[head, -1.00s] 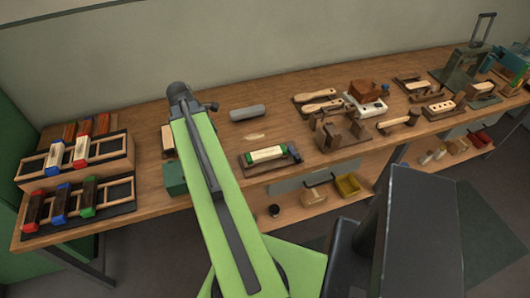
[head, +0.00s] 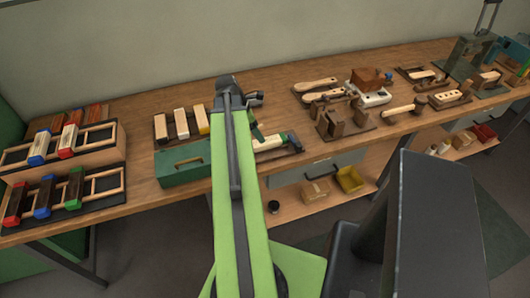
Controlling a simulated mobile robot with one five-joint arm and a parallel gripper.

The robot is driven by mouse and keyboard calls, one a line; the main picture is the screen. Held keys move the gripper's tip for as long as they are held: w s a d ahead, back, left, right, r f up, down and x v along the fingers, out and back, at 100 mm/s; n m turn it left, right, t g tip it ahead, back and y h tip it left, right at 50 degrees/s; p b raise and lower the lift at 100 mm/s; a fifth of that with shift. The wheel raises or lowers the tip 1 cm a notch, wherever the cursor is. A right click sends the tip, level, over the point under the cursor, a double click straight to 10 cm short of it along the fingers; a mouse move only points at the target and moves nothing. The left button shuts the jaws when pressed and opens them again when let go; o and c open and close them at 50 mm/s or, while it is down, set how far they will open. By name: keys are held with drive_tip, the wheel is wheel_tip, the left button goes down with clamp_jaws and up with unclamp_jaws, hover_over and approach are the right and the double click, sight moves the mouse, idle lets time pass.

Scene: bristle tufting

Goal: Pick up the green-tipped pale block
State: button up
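The green-tipped pale block (head: 268,143) lies in a dark holder (head: 292,150) on the bench, just right of my arm. My gripper (head: 256,99) is at the far end of my green arm, above the bench and beyond the block in the picture. It is small and dark, and its fingers cannot be made out. I see nothing clearly held in it.
Left stands a two-tier rack (head: 108,187) with red-, blue- and green-tipped blocks. A green box (head: 182,165) and a tray of several pale blocks (head: 181,124) are left of my arm. Wooden brushes and stands, including a brown stand (head: 335,122), fill the bench to the right.

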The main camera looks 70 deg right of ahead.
sight(265, 144)
drive_tip(key=shift+x, duration=0.95)
drive_tip(key=b+x, duration=0.5)
drive_tip(key=shift+f, duration=0.15)
clamp_jaws()
